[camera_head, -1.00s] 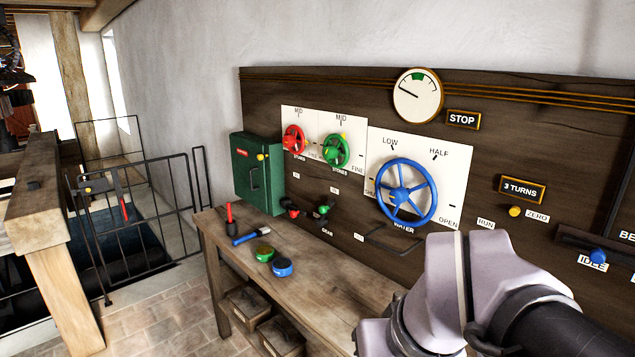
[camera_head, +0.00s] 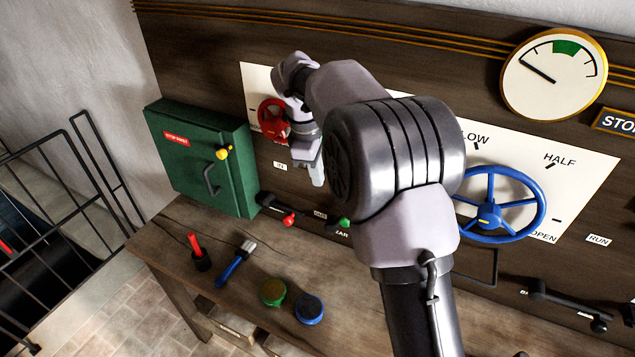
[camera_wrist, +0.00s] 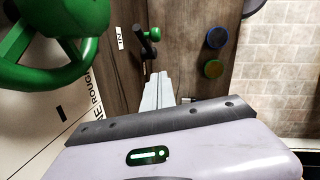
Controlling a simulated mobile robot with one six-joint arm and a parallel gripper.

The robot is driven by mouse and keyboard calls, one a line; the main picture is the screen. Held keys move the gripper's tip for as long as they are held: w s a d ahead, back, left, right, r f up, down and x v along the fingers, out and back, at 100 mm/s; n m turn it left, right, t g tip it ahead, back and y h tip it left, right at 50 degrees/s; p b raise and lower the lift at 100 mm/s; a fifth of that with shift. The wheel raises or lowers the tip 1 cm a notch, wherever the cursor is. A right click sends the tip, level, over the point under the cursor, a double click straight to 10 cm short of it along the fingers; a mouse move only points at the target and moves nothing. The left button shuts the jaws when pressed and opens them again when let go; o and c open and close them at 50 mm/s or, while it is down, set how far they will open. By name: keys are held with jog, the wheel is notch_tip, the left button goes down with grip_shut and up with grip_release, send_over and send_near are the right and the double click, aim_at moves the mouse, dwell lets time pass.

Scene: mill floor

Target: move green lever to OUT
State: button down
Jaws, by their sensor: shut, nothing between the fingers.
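The green lever has a black arm and a green knob (camera_head: 343,223). It stands low on the board, mostly hidden behind my arm in the head view. In the wrist view its green knob (camera_wrist: 154,36) shows near the top centre, just beyond my fingertips. My gripper (camera_head: 317,180) is shut and empty, pointing down in front of the board. Its fingers (camera_wrist: 158,82) are together in the wrist view and appear apart from the lever. An IN label (camera_wrist: 120,38) is beside the lever. I cannot make out this lever's OUT label.
A red-knobbed lever (camera_head: 289,220) is left of the green one. A green wheel (camera_wrist: 60,40) is close to my gripper. A blue wheel (camera_head: 490,205) is on the right. A green box (camera_head: 200,155) juts out at left. The bench (camera_head: 170,240) holds a brush (camera_head: 236,265) and round tins (camera_head: 309,309).

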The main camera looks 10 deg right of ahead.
jog(key=d+f+b, duration=0.5)
jog(key=f, duration=0.7)
jog(key=shift+s, duration=0.35)
jog(key=shift+f, duration=0.1)
jog(key=s+d+f+t+y+b, duration=0.2)
jog(key=s+d+f+b, duration=0.4)
jog(key=d+f+b, duration=0.2)
jog(key=shift+f, duration=0.8)
